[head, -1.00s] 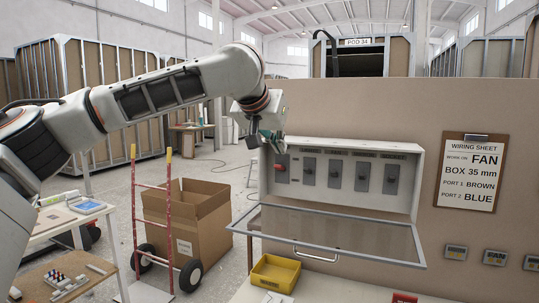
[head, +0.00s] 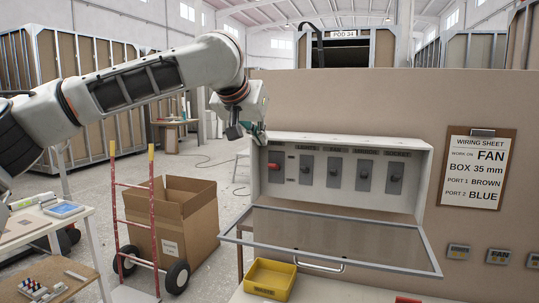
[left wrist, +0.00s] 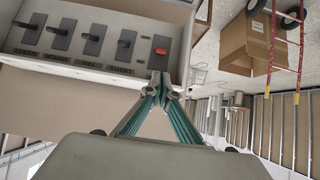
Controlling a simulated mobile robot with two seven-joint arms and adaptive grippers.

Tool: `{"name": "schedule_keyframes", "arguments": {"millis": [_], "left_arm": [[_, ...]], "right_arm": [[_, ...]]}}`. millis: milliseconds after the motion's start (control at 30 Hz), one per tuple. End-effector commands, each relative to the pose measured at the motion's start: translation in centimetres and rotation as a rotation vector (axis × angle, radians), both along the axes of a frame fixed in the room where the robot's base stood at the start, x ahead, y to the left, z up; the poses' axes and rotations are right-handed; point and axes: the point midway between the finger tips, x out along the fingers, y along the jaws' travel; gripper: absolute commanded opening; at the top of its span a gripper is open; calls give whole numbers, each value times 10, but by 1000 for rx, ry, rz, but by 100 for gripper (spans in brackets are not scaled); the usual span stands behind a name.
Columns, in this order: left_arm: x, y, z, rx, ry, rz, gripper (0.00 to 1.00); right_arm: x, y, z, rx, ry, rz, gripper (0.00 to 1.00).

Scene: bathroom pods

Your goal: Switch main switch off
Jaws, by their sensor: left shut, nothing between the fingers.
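The main switch (head: 274,167) is a dark plate with a red handle at the left end of a row in the white switch box. It also shows in the left wrist view (left wrist: 161,47), just beyond my fingertips. My left gripper (head: 262,136) is at the box's upper left corner, above the red handle. In the left wrist view the green-sided fingers of my left gripper (left wrist: 166,80) meet at the tips, with nothing between them. They look apart from the handle; the exact gap is unclear. My right gripper is not in view.
Several grey switches (head: 335,174) stand right of the red one. The box's glazed lid (head: 330,238) hangs open below them, sticking out forward. A yellow bin (head: 270,278) sits below. A cardboard box (head: 172,217) and red hand truck (head: 133,220) stand left.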

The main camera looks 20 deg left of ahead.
Motion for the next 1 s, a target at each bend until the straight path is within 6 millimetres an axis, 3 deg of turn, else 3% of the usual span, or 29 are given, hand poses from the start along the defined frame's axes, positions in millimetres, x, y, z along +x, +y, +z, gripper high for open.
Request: {"name": "schedule_keyframes", "arguments": {"millis": [167, 700, 1000], "left_arm": [[8, 0, -7, 0, 2, 1, 0], [71, -2, -58, 1, 3, 1, 0], [78, -2, -63, 0, 0, 0, 0]], "right_arm": [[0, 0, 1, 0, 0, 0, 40], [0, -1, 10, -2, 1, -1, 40], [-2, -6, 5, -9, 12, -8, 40]]}}
